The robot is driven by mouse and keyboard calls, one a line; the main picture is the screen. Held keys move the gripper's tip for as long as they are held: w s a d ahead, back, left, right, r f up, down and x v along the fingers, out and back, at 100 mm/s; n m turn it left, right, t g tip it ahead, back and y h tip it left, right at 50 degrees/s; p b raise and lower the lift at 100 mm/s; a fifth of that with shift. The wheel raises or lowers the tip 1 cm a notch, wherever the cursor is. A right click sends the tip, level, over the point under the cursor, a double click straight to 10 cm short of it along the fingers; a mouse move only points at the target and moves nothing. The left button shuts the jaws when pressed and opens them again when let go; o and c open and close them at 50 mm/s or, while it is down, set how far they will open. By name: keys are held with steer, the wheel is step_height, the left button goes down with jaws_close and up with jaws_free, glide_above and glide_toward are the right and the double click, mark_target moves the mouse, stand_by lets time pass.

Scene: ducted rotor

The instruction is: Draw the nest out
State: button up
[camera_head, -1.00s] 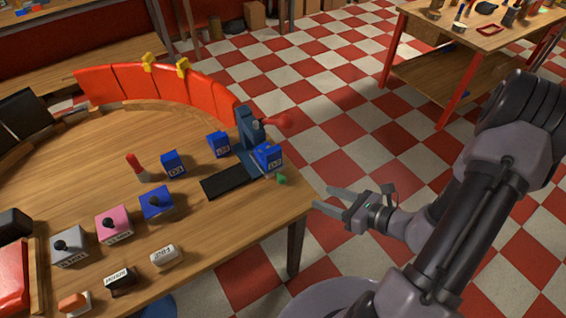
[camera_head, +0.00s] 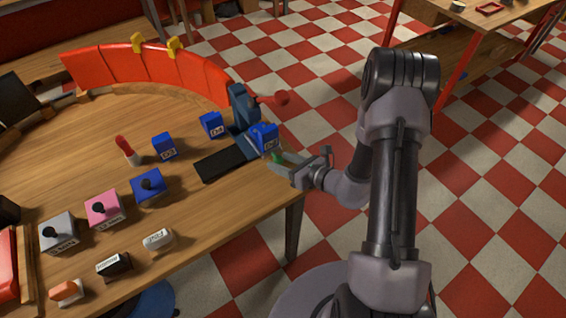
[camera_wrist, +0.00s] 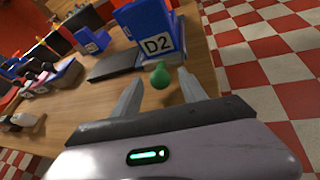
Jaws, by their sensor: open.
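My gripper (camera_head: 280,166) is open at the right edge of the wooden table. In the wrist view its two fingers (camera_wrist: 158,94) stand either side of a small green knob (camera_wrist: 160,76), with a gap to it in the picture; I cannot tell whether they reach around it. The knob sits in front of a blue block labelled D2 (camera_wrist: 148,35), which also shows in the head view (camera_head: 264,136). The block stands beside a blue press with a red ball handle (camera_head: 240,103). No part is labelled as a nest. The knob is mostly hidden in the head view.
A black plate (camera_head: 219,163) lies left of the press. Blue blocks D3 (camera_head: 164,147) and D4 (camera_head: 211,124), a red-topped peg (camera_head: 127,149) and several knobbed boxes stand further left. A curved red wall (camera_head: 150,73) lines the back. Checkered floor lies to the right.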

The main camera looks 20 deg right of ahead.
jaws_close()
stand_by(1.4)
